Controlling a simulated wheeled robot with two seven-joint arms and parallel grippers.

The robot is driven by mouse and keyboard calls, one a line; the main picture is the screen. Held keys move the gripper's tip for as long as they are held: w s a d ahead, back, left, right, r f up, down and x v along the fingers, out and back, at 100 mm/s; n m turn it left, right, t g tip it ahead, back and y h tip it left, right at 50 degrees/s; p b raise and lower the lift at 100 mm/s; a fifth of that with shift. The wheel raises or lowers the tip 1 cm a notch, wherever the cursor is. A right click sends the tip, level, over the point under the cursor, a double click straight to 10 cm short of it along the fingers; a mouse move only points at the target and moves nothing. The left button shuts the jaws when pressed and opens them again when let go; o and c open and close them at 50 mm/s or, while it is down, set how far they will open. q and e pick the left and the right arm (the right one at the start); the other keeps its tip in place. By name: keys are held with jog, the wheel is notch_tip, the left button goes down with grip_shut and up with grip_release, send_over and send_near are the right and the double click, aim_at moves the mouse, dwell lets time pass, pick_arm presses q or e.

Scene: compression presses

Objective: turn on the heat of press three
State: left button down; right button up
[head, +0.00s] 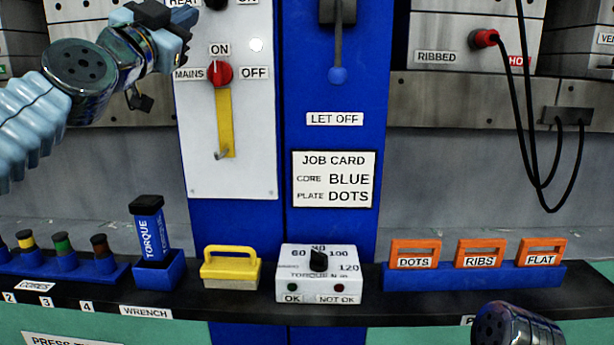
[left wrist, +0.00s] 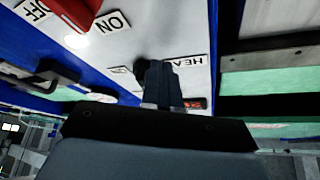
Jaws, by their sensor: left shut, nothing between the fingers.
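The black heat knob (head: 216,3) is at the top edge of the head view, on the white press panel (head: 262,130), mostly cut off. The HEAT label (left wrist: 185,61) shows upside down in the left wrist view, and the black knob (left wrist: 141,66) is partly hidden behind my fingers. My left gripper (head: 181,28) is shut and empty, just left of the knob in the head view. In the left wrist view my left gripper (left wrist: 160,68) overlaps the knob; I cannot tell whether they touch. My right gripper is out of view.
Below is the red mains knob (head: 221,73), by its ON label, with a lit white lamp (head: 256,45) nearby. A yellow strip with a hook (head: 226,125) hangs under it. The shelf holds a torque wrench (head: 148,228) and a yellow-handled block (head: 231,270).

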pick_arm(q)
jog(key=s, duration=0.6)
jog(key=shift+p, duration=0.3)
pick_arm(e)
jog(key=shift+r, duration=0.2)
pick_arm(q)
jog(key=shift+w, duration=0.1)
